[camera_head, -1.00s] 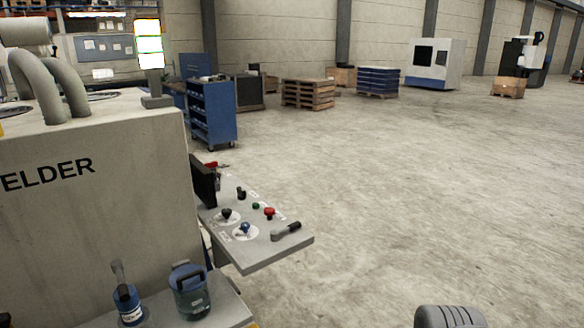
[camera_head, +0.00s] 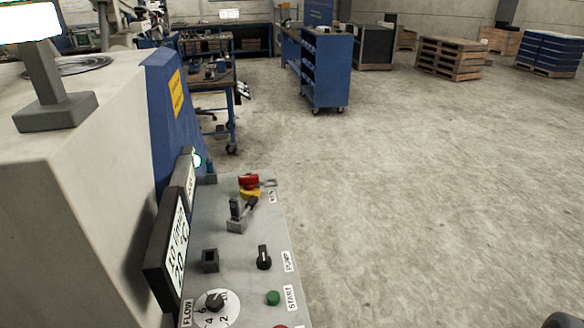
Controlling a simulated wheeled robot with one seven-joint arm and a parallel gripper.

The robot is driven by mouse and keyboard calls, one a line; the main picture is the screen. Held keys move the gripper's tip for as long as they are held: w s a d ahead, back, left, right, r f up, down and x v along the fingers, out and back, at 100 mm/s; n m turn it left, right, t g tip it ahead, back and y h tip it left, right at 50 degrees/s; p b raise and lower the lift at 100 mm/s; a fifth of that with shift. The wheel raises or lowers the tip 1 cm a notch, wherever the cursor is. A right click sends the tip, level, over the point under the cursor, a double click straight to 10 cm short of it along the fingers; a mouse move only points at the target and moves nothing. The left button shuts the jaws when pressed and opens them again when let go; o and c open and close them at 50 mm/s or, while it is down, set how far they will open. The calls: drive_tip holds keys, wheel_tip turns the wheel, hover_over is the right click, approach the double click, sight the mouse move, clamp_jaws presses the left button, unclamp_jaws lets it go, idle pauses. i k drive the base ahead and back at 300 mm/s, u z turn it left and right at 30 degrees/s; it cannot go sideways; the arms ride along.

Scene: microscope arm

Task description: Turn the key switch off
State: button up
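A grey control panel (camera_head: 283,235) projects from the machine's side in the lower middle. At its far end is a red-and-yellow rotary switch (camera_head: 249,187), with a small label beside it that I cannot read surely. Nearer sit a grey lever (camera_head: 238,212), a black knob (camera_head: 264,258) labelled PUMP, a green button (camera_head: 273,298) labelled START and a FLOW dial (camera_head: 216,300). I cannot tell for sure which control is the key switch, and no key shows clearly. My gripper is not in view.
The pale machine body (camera_head: 75,200) fills the left. A tilted display (camera_head: 172,250) stands along the panel's inner edge. A blue tool cart (camera_head: 328,70) and pallets (camera_head: 450,58) stand behind.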

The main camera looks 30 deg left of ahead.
sight(238, 228)
drive_tip(key=i, duration=1.9)
drive_tip(key=u, duration=4.75)
drive_tip(key=i, duration=0.5)
